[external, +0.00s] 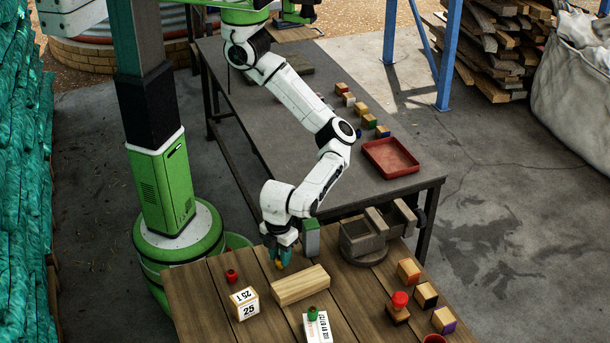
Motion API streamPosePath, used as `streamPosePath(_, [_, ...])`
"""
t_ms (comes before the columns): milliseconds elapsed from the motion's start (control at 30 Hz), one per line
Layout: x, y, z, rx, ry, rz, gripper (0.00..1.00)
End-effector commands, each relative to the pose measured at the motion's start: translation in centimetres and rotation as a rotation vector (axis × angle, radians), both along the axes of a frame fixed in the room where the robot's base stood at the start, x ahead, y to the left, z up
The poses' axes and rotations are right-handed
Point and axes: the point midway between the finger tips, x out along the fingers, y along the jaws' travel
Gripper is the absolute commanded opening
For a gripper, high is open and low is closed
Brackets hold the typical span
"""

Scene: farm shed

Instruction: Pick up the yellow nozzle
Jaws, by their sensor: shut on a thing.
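My gripper (281,259) points down over the near wooden table, behind the left end of a pale wooden block. It is shut on the yellow nozzle (279,265), of which only a small yellow bit shows between and below the fingertips. The fingers hide the rest of it. I cannot tell whether the nozzle touches the tabletop or is just above it.
The pale wooden block (300,285) lies just in front of my gripper. A box marked 25 (244,304) and a red item (232,276) are to the left. A grey vise (363,237) stands to the right. Several small blocks and a red tray (391,158) lie farther off.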

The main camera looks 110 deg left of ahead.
Motion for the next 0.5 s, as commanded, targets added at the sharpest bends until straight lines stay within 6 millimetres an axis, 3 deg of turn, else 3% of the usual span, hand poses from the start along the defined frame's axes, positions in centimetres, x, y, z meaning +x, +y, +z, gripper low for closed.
streamPosePath(200, [0.00,0.00,0.01,0.000,0.000,0.000,0.01])
streamPosePath(500, [0.00,-0.02,0.16,-0.001,0.000,0.000,0.00])
